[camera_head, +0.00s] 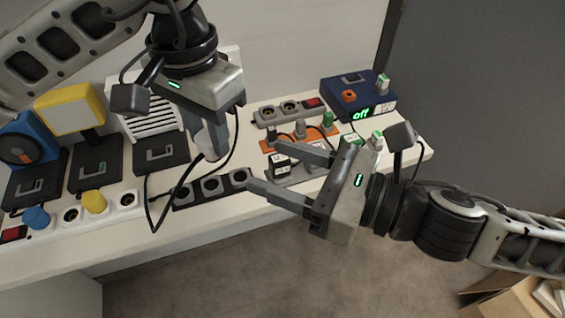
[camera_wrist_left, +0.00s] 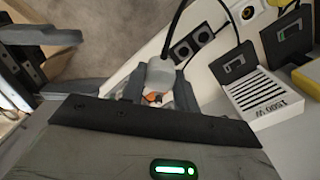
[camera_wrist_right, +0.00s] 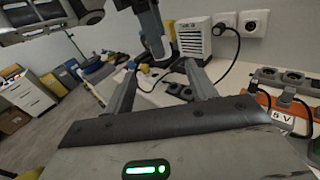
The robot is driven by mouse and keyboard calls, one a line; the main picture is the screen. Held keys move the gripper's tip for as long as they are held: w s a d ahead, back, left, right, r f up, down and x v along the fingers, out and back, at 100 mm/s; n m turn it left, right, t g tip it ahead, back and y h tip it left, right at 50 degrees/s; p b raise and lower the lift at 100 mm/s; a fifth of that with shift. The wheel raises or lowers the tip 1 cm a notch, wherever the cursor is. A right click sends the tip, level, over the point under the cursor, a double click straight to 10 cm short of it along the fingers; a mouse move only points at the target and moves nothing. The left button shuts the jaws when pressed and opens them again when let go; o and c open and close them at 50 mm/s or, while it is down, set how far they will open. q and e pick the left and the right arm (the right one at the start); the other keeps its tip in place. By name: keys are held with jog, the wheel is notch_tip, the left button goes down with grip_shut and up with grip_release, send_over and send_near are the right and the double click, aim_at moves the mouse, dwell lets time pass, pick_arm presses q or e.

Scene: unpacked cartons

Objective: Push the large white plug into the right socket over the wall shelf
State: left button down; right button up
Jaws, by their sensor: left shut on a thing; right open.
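The large white plug (camera_head: 207,143) is between the fingers of my left gripper (camera_head: 221,134), which is shut on it above the front of the table. A black cable trails from it in a loop. In the left wrist view the plug (camera_wrist_left: 160,75) sits between the fingertips. Two white wall sockets show in the right wrist view. My right gripper (camera_head: 264,165) is open and empty near the table's front edge.
A white heater (camera_wrist_right: 193,38) stands near the wall sockets. A dark socket strip (camera_head: 211,186) lies below the left gripper. An orange strip (camera_head: 318,134) with plugs and a blue box (camera_head: 358,95) reading "off" stand at the right.

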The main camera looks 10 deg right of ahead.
aim_at(204, 144)
jog(key=shift+n, duration=0.5)
jog(key=x, duration=1.1)
jog(key=shift+w+a+r, duration=0.1)
jog(key=shift+w+a, duration=0.05)
jog(key=shift+a, duration=0.25)
jog(key=c, duration=1.1)
pick_arm(q)
jog(key=c, duration=1)
grip_release()
pick_arm(e)
jog(key=shift+o, duration=0.2)
pick_arm(q)
jog(key=shift+w+r, duration=0.1)
